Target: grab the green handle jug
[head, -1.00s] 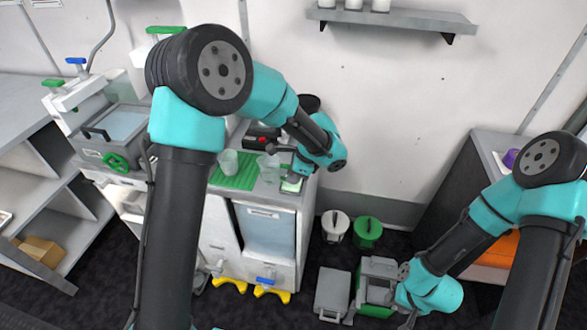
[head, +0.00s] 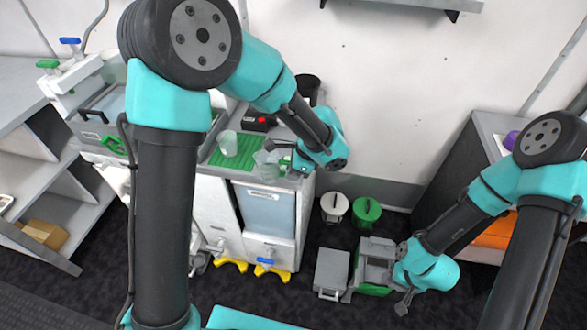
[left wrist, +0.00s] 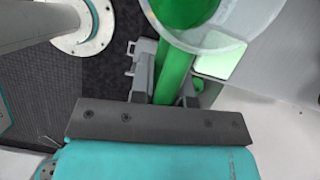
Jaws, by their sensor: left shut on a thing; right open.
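The jug with the green handle is a clear cup (head: 266,163) at the front right of the white cabinet's top. In the left wrist view its green handle (left wrist: 174,72) runs up from my left gripper, with the clear rim above it. My left gripper (head: 285,157) is shut on this handle, at the jug's right side. The grip itself is partly hidden by the dark jaw edge. A second clear jug (head: 229,143) stands on the green mat (head: 234,158) to the left. My right gripper (head: 403,303) is open and empty, low beside the grey case.
The white cabinet (head: 215,205) has a blue-valved tank in front. A grey basin (head: 92,117) stands at left. A grey and green case (head: 375,262), a white bucket (head: 334,206) and a green bucket (head: 367,211) are on the floor. A dark cabinet stands at right.

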